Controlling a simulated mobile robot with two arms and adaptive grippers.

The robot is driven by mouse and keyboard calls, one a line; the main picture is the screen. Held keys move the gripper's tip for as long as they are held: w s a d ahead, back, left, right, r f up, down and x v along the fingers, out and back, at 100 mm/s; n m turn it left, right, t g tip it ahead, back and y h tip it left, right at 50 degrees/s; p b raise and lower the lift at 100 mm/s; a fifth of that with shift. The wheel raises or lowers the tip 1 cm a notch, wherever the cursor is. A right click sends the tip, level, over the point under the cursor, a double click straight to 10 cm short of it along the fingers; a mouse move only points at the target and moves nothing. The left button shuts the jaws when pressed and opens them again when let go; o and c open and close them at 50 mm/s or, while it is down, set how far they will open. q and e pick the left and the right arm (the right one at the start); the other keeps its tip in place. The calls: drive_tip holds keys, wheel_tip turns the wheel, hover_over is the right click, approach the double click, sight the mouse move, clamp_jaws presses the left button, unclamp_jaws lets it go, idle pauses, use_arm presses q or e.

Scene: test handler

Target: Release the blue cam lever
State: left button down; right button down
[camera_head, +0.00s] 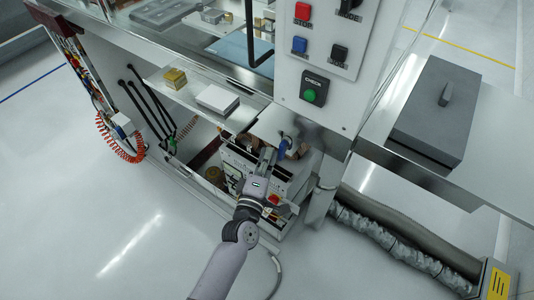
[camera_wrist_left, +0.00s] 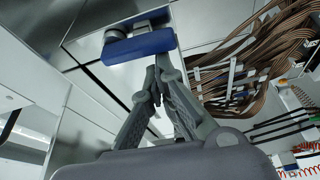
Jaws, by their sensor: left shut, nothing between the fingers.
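The blue cam lever (camera_head: 282,149) is a small blue handle on a grey round pivot, at the machine's lower opening below the control panel in the head view. In the left wrist view the blue lever (camera_wrist_left: 138,47) lies crosswise at the top. My left gripper (camera_head: 267,154) is at the machine front, just left of the lever. In the left wrist view its fingertips (camera_wrist_left: 157,66) are closed together at the lever's right part, with nothing held between them. Whether they touch the lever I cannot tell. My right gripper is not in view.
Brown cable bundles (camera_wrist_left: 245,55) run right of the lever. The control panel (camera_head: 330,40) has red, blue, green and black buttons. A shelf with a white box (camera_head: 217,99) and a gold block (camera_head: 175,78) is at left. A grey case (camera_head: 437,115) stands at right. Left floor is open.

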use_arm(q)
drive_tip(key=shift+s, duration=0.1)
idle(0.5)
drive_tip(key=v, duration=1.2)
drive_tip(key=shift+d, duration=0.1)
